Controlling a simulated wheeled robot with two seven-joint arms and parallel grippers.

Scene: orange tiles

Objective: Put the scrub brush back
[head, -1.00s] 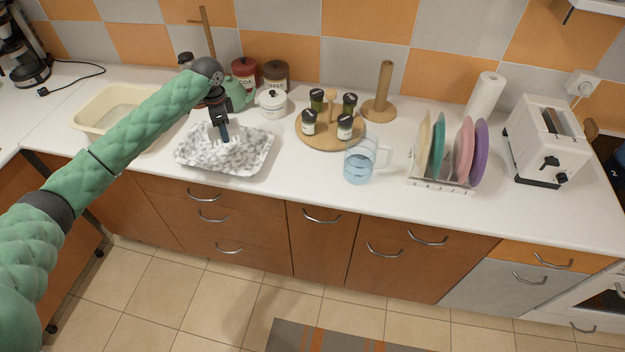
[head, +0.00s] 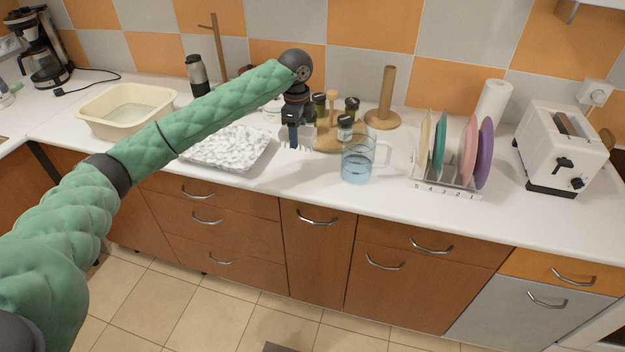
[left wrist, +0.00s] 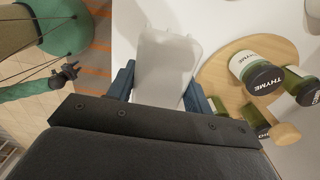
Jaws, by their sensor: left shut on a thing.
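My left gripper (head: 297,146) is shut on a pale, whitish thing, which I take to be the scrub brush (left wrist: 164,62). The brush sits between the two blue fingers in the left wrist view, with its far end pointing away from the camera. In the head view the gripper holds it above the counter, right of the grey-and-white patterned tray (head: 228,148) and left of the clear pitcher (head: 357,165). In the left wrist view a green arm of mine ends in a small dark part (left wrist: 66,76) at the left; its jaws are too small to read.
A round wooden board (head: 345,143) with several spice jars is just behind and right of the gripper. A cream basin (head: 125,108) stands at the left. A dish rack (head: 445,185) with plates and a white toaster (head: 560,150) stand at the right. A counter strip in front is clear.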

